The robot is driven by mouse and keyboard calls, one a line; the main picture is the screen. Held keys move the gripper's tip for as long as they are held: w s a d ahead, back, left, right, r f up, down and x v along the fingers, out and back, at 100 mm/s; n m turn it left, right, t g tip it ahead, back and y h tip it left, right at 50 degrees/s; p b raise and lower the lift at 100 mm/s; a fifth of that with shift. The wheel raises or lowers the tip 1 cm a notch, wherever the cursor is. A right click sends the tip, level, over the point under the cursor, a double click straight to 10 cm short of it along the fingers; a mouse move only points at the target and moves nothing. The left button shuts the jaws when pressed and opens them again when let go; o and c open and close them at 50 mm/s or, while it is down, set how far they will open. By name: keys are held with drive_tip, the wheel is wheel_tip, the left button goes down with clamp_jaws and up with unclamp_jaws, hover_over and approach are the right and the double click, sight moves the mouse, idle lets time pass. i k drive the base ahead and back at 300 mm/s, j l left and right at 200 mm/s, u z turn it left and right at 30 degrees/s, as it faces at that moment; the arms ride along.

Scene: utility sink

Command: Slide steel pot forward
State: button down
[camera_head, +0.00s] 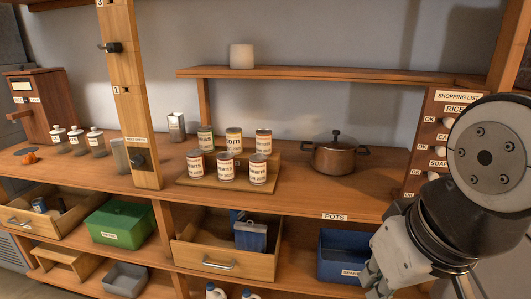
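The pot (335,158) stands upright on the wooden counter, right of the cans. It looks brownish and metallic, with two side handles and a dark lid with a knob. A "POTS" label (335,217) is on the counter's front edge below it. My gripper (378,284) is at the lower right, in front of the counter and below the pot's level, well apart from it. Only part of the gripper shows beside my arm, and its fingertips are not clear enough to tell open from shut.
Several cans (227,168) stand on a stepped wooden riser left of the pot. A wooden shelf (330,76) runs above and behind. A shopping-list panel (432,140) stands to the right. An open drawer (226,246) and a blue bin (342,254) are below. Counter in front of the pot is clear.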

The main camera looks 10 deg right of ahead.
sight(325, 161)
drive_tip(key=i+l+z, duration=0.25)
drive_tip(key=i+l, duration=0.65)
drive_tip(key=i, duration=0.4)
